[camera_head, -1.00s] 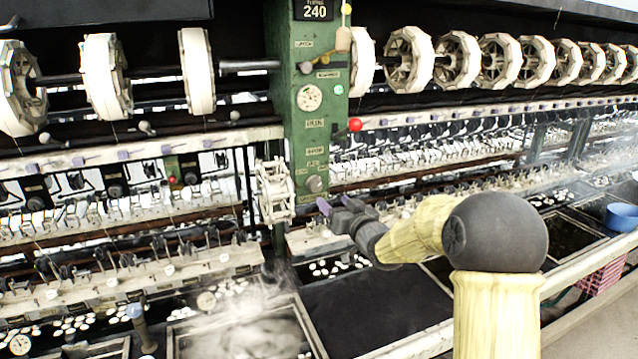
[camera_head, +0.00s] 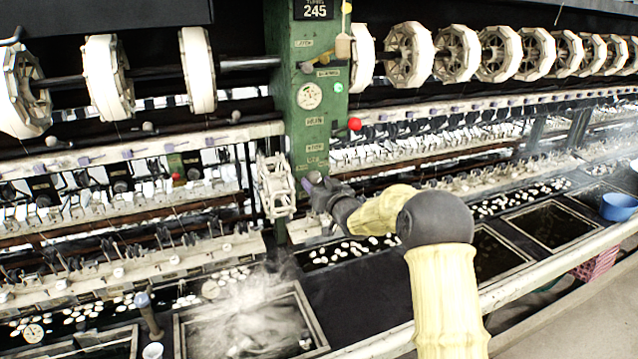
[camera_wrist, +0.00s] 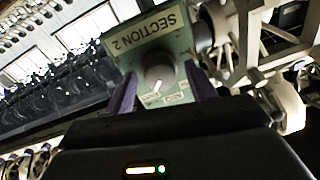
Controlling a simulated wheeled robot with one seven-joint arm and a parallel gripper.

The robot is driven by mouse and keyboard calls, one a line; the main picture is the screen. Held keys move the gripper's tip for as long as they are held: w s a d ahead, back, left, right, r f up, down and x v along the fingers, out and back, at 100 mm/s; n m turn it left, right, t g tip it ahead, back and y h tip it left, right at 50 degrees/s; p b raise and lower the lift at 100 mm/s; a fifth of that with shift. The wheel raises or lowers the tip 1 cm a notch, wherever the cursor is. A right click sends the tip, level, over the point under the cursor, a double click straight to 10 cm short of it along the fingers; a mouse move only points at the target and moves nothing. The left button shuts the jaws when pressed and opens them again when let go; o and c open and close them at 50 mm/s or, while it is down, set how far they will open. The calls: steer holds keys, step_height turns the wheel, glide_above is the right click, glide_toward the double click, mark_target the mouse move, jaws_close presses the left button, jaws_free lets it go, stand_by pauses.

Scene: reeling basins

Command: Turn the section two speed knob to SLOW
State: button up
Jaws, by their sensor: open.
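The section two speed knob (camera_wrist: 159,74) is a grey round knob on a green panel under a "SECTION 2" plate (camera_wrist: 146,35), which appears upside down in the wrist view. Its white pointer mark aims toward the lower left there. Small labels (camera_wrist: 172,99) sit around it, too small to read surely. My gripper (camera_wrist: 160,82) is open, its purple fingers on either side of the knob with gaps visible; I cannot tell whether they reach its depth. In the head view my gripper (camera_head: 309,184) is at the lower green column (camera_head: 312,130), partly hiding the knob.
A white reel (camera_head: 275,186) stands just left of my gripper. A red ball-ended lever (camera_head: 354,124) sticks out higher on the column. A steaming basin (camera_head: 250,325) lies below left, and more basins with white cocoons are on the right.

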steer(key=c, duration=0.9)
